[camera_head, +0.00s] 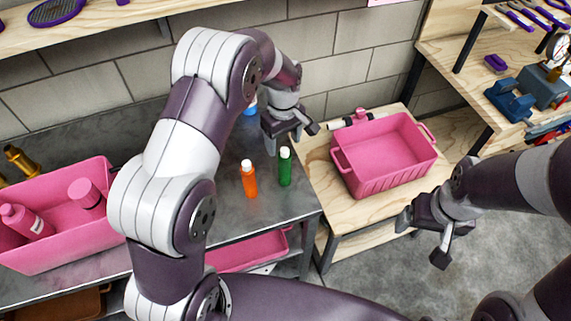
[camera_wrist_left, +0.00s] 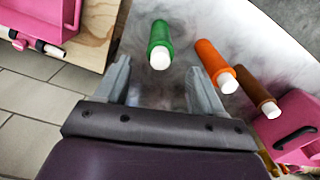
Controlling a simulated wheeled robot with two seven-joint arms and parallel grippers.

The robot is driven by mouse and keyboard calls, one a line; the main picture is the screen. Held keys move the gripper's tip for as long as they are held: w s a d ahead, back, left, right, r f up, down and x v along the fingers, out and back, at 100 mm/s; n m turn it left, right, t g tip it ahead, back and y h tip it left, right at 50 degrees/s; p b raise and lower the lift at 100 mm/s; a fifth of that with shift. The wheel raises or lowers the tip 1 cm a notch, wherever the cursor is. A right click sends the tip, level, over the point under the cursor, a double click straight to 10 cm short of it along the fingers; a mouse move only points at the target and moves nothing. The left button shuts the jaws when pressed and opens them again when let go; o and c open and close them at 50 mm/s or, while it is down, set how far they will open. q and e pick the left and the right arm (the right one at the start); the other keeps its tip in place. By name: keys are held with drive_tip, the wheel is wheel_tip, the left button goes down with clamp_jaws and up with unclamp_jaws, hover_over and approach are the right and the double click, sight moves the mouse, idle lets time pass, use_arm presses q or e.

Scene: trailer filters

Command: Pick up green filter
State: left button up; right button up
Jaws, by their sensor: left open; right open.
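The green filter (camera_head: 285,168), a small bottle shape with a white cap, stands upright near the right end of the grey metal table (camera_head: 290,206). My left gripper (camera_head: 290,134) is open and empty, just behind and above it. In the left wrist view the green filter (camera_wrist_left: 160,42) shows beyond the two open fingers, roughly centred between them and not gripped. An orange filter (camera_head: 249,180) with a white cap stands to its left; it also shows in the left wrist view (camera_wrist_left: 213,62). My right gripper (camera_head: 422,240) is open and empty over the floor at right.
A brown filter (camera_wrist_left: 255,86) stands beside the orange one in the left wrist view. A pink crate (camera_head: 385,178) sits on a wooden table at right. Another pink crate (camera_head: 62,246) with pink bottles is at left. A wall stands behind.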

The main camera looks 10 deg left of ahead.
sight(284, 156)
use_arm(q)
wheel_tip(284, 156, down, 6)
drive_tip(key=shift+s+f+p, duration=0.1)
drive_tip(key=shift+s+p, duration=0.05)
drive_tip(key=shift+p, duration=0.75)
drive_tip(key=shift+d+f, duration=0.1)
drive_tip(key=shift+f, duration=0.25)
drive_tip(key=shift+r, duration=0.1)
drive_tip(key=c, duration=1.1)
